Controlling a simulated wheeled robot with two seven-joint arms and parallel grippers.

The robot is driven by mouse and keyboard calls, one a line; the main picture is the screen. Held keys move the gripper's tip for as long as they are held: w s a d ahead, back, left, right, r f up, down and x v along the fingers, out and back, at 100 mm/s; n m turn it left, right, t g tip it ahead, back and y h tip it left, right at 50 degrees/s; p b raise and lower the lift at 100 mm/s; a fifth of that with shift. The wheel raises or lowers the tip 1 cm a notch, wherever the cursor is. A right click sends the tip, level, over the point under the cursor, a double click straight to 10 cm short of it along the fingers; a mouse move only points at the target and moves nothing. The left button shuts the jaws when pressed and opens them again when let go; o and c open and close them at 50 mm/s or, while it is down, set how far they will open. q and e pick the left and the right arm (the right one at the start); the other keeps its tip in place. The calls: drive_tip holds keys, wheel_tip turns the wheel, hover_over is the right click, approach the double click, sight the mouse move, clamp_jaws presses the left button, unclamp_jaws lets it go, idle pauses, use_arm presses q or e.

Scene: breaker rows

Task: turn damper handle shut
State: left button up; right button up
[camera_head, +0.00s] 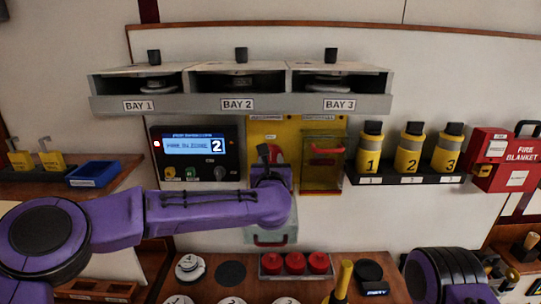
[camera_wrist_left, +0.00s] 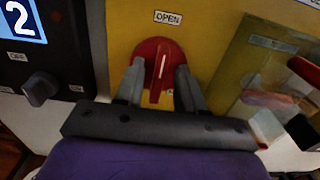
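The damper handle is a red round knob with a raised grip and a white line, on a yellow panel (camera_head: 258,128). In the left wrist view the handle (camera_wrist_left: 158,62) has its line near vertical, below an OPEN label (camera_wrist_left: 168,18). In the head view the handle (camera_head: 268,152) is partly hidden by my left gripper (camera_head: 270,168). In the wrist view the fingers of my left gripper (camera_wrist_left: 158,88) stand on either side of the handle's lower grip, with gaps showing. Whether a finger touches the knob is unclear. My right gripper is out of view.
Left of the panel is a display box (camera_head: 194,152) with a knob (camera_wrist_left: 42,86). Right is a clear-covered yellow box (camera_head: 322,172). Bay shelves (camera_head: 240,104) hang above. Yellow canisters (camera_head: 410,152) and a fire blanket box (camera_head: 503,160) are further right. Red buttons (camera_head: 295,263) lie below.

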use_arm(q)
drive_tip(key=shift+s+r, duration=0.1)
drive_tip(key=shift+s, duration=0.1)
clamp_jaws()
